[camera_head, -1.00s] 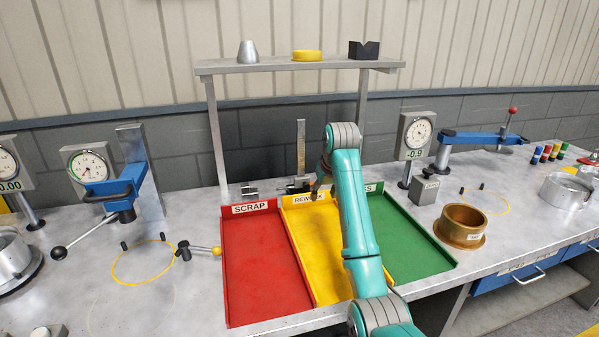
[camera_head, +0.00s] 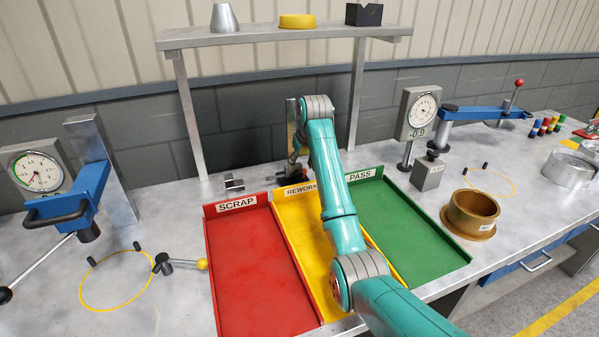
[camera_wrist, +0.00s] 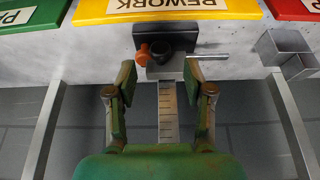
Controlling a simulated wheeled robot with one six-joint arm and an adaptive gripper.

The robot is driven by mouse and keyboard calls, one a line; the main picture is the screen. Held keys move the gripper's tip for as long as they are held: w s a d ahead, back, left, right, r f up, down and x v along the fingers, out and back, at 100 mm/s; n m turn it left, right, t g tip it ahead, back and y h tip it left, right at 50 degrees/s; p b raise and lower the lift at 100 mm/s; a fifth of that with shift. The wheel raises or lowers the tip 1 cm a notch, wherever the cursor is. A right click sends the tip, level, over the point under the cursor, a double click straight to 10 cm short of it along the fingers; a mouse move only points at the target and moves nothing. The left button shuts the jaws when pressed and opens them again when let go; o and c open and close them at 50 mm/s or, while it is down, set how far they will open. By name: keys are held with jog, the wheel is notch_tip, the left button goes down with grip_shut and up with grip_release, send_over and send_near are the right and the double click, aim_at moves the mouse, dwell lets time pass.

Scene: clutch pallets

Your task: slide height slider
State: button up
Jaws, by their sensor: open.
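The height gauge has an upright steel scale (camera_wrist: 168,108) with engraved marks, which also shows in the head view (camera_head: 291,113), partly hidden behind my arm. In the wrist view its slider (camera_wrist: 161,52) appears as a dark round part with an orange knob (camera_wrist: 142,55) and a thin bar (camera_wrist: 207,57) sticking out to the right. The gauge's dark base (camera_wrist: 180,32) is by the REWORK tray's label. My gripper (camera_wrist: 160,76) is open, one finger on each side of the scale in the picture, apart from the slider. I cannot judge the depth between them.
Red SCRAP (camera_head: 255,270), yellow REWORK (camera_head: 300,245) and green PASS (camera_head: 415,225) trays lie in front. A shelf (camera_head: 285,37) on posts stands above the back. A grey block (camera_head: 428,172) and dial gauge (camera_head: 420,112) stand at right, small metal blocks (camera_wrist: 285,50) beside the gauge.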

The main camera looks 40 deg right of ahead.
aim_at(300, 173)
jog(key=shift+x, duration=2.4)
grip_shut()
